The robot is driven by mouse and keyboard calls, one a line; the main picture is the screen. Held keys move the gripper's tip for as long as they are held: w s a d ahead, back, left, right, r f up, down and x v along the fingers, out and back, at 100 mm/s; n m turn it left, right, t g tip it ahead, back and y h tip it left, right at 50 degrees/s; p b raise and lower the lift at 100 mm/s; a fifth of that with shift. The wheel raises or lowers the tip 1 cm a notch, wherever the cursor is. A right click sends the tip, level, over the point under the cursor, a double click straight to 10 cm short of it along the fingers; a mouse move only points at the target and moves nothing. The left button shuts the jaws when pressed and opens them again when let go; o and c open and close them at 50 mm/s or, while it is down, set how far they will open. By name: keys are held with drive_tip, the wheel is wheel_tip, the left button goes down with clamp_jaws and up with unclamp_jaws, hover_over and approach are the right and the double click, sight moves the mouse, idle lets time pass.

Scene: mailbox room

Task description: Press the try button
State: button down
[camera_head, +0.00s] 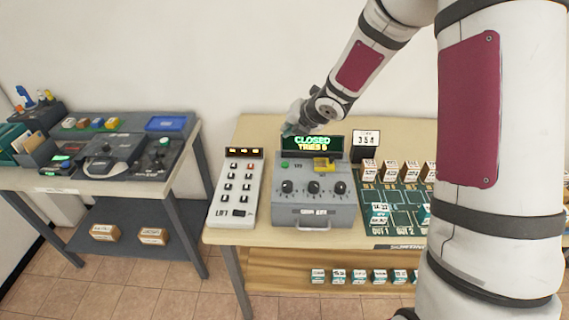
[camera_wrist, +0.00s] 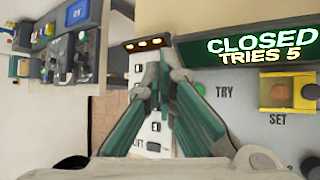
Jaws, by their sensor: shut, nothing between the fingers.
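The try button (camera_wrist: 199,88) is a small green round button on the grey lock box (camera_head: 312,208), left of the word TRY in the wrist view. In the head view it is the green spot (camera_head: 285,164) at the box's upper left. My gripper (camera_wrist: 166,58) is shut and empty, its teal fingers together. In the wrist view its tips appear to the upper left of the button; whether they touch anything is unclear. In the head view my gripper (camera_head: 288,129) is above and behind the button, near the display (camera_head: 312,143), which reads CLOSED, TRIES 5.
A yellow-framed SET button (camera_head: 323,164) is right of the try button. A white switch panel (camera_head: 235,192) stands left of the box. A 354 card (camera_head: 366,140) and several blocks on a green board (camera_head: 399,198) are to the right. Another table (camera_head: 98,190) stands left.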

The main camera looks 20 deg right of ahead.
drive_tip(key=b, duration=0.7)
hover_over(288, 163)
wheel_tip(288, 163, down, 8)
drive_tip(key=shift+w+a+r, duration=0.1)
drive_tip(key=shift+f+b, duration=0.5)
drive_tip(key=shift+b, duration=0.15)
drive_tip(key=shift+f, duration=0.15)
idle(0.9)
drive_tip(key=shift+f+b, duration=0.25)
drive_tip(key=shift+b, duration=0.25)
